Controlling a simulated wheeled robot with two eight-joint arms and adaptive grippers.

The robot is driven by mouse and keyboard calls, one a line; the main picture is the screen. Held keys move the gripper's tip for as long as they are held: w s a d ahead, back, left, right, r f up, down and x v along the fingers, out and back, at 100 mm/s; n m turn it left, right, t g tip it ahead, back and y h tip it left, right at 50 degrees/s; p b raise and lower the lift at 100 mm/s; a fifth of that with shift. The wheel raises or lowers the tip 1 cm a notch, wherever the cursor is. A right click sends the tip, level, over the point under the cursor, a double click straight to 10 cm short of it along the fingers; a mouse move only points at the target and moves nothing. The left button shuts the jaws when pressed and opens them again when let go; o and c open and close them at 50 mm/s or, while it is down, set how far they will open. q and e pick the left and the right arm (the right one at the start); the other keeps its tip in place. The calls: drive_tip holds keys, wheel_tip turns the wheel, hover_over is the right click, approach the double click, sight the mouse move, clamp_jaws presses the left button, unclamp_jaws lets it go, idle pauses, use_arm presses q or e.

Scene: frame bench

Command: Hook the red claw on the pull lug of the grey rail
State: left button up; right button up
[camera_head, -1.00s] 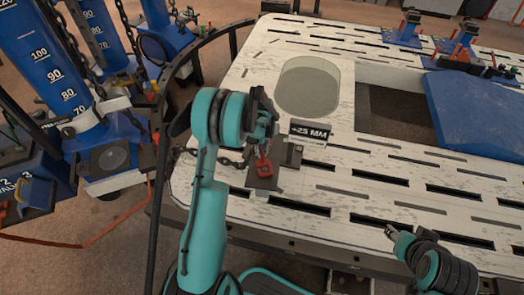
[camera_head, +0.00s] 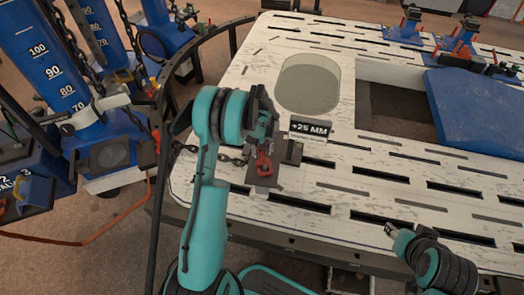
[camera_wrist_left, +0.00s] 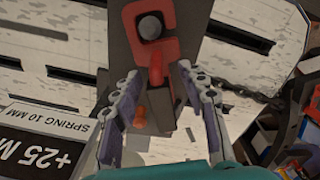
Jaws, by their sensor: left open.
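The red claw (camera_head: 263,163) lies on a dark plate at the near left part of the white bench, with a chain running to it from the left. In the left wrist view the claw (camera_wrist_left: 150,30) curls around a grey round pin (camera_wrist_left: 150,27). I cannot tell whether this pin is the pull lug. The grey rail is not clearly told apart from the dark plate (camera_wrist_left: 192,20). My left gripper (camera_head: 266,136) is open, its fingers (camera_wrist_left: 160,72) on either side of the claw's shank. My right gripper (camera_head: 390,230) is near the bench's front edge, its jaw state unclear.
A "+25 MM" sign (camera_head: 310,129) stands right beside the left gripper. The chain (camera_wrist_left: 245,92) leads towards a blue tower (camera_head: 60,75). The slotted white bench (camera_head: 340,175) has a large opening and a blue panel (camera_head: 480,110) to the right.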

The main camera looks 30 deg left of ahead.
use_arm(q)
wheel_tip(320, 180, up, 12)
idle(0.5)
drive_tip(key=s+d+r+m+t, duration=0.3)
drive_tip(key=s+d+r+m, duration=0.1)
drive_tip(key=s+d+r, duration=0.7)
drive_tip(key=s+d+r+m+t, duration=0.1)
drive_tip(key=s+d+m+t, duration=0.2)
drive_tip(key=s, duration=0.9)
drive_tip(key=shift+d+r+m+t, duration=0.2)
drive_tip(key=shift+r+m+t, duration=0.1)
drive_tip(key=shift+m+t, duration=0.3)
